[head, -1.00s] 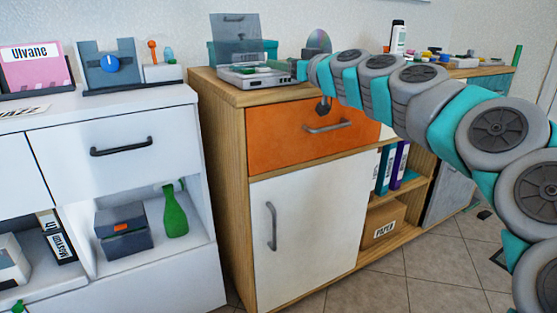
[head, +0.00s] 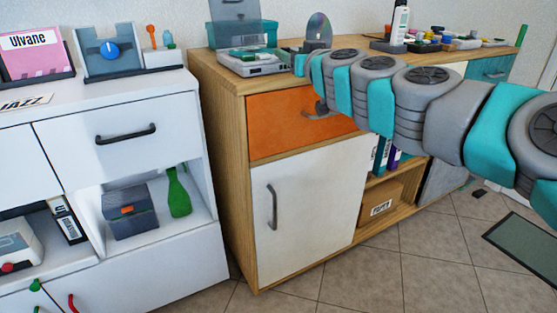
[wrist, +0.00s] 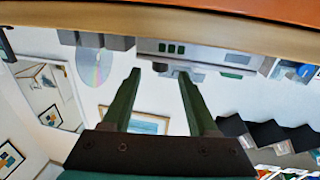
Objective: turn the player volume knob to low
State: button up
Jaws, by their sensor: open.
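The player (head: 254,66) is a grey box with green parts and a raised translucent lid, on the wooden cabinet top. In the wrist view the player (wrist: 205,54) appears upside down with green buttons on its front. I cannot make out which part is its volume knob. My gripper (wrist: 160,76) is open and empty, its two dark green fingers pointing toward the player, apparently with a gap. In the head view my arm reaches the player's right side, and the fingers cannot be made out there.
A shiny disc (head: 319,31) stands beside the player. A grey unit with a blue dial (head: 111,50) stands on the white cabinet at left. A white bottle (head: 399,26) and several small coloured items stand farther right. The orange drawer (head: 285,125) lies under the arm.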

jog(key=s+a+f+n+g+y+p, duration=0.1)
jog(key=s+a+f+n+g, duration=0.15)
jog(key=s, duration=0.35)
jog(key=s+a+f+n+g+y+p, duration=0.1)
jog(key=s+a+g+p, duration=0.15)
jog(key=s, duration=0.45)
jog(key=s+d+f+m+g+h+p, duration=0.1)
jog(key=s+d+f+g+h+p, duration=0.1)
jog(key=s+f, duration=0.7)
jog(key=shift+s+d+f+g, duration=0.4)
jog(key=shift+d+f+g, duration=0.4)
jog(key=shift+g, duration=0.6)
jog(key=shift+d+r, duration=0.1)
jog(key=shift+r, duration=0.1)
